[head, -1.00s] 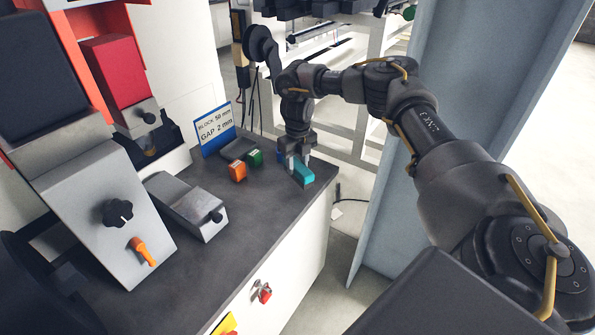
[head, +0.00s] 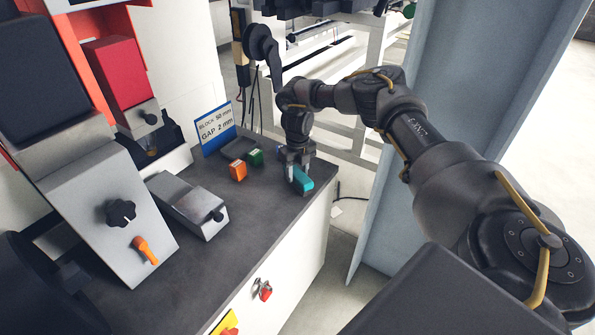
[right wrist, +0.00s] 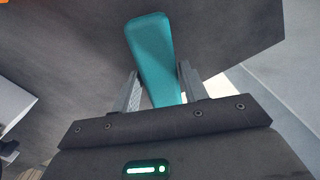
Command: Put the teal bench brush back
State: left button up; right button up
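The teal bench brush (head: 303,183) lies on the dark bench top near its right edge, a plain teal block in the head view. In the right wrist view the brush (right wrist: 153,50) runs lengthwise away from me between the fingers. My right gripper (head: 297,172) points down over it, one finger on each side. In the right wrist view the gripper (right wrist: 158,88) looks open, with a small gap on the left of the brush and the right finger close beside it. The underside of the brush is hidden. My left gripper is not in view.
Orange (head: 238,171) and green (head: 256,157) blocks stand left of the brush, before a blue-edged sign (head: 214,129). A grey device with a black knob (head: 188,205) sits further left. A blue-grey panel (head: 440,90) rises to the right. The front bench top is clear.

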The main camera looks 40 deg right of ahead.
aim_at(298, 172)
jog(key=shift+o, duration=1.3)
notch_tip(298, 172, up, 12)
jog(key=shift+r+b, duration=0.15)
jog(key=shift+b, duration=0.25)
jog(key=shift+r, duration=0.1)
